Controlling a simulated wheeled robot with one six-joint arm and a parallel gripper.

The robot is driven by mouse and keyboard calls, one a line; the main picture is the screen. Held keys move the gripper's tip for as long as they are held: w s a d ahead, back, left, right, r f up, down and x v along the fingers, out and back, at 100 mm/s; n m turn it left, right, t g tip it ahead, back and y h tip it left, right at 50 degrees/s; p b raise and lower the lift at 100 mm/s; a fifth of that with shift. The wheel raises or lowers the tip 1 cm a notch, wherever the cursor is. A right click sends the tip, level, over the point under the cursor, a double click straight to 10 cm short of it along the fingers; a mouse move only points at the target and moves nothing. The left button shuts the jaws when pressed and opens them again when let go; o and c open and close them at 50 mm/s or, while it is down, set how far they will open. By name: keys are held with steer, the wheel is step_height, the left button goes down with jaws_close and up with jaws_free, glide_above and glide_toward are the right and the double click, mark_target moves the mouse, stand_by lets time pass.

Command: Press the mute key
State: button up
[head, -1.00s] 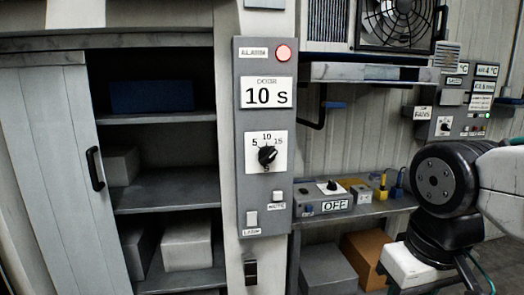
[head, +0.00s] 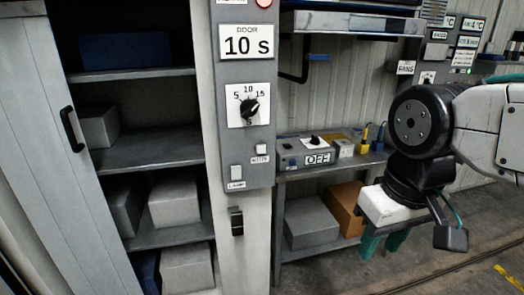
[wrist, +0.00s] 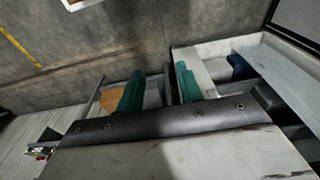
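The mute key (head: 262,149) is a small white key low on the grey door panel (head: 228,110), with a small label under it that is hard to read. A second white key (head: 236,172) sits lower left of it, above a label that seems to say LAMP. My gripper (head: 383,246) points down, well to the right of the panel and lower than the keys. Its two green fingers are apart in the wrist view (wrist: 160,90), with nothing between them. The panel's keys are not seen in the wrist view.
The panel carries a "10 S" display (head: 246,43) and a black dial (head: 249,105). A shelf with a grey OFF box (head: 305,155) lies between panel and arm. An open cabinet with boxes (head: 173,203) stands left. A black switch (head: 237,221) sits below the panel.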

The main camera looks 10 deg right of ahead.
jaws_close()
stand_by(1.5)
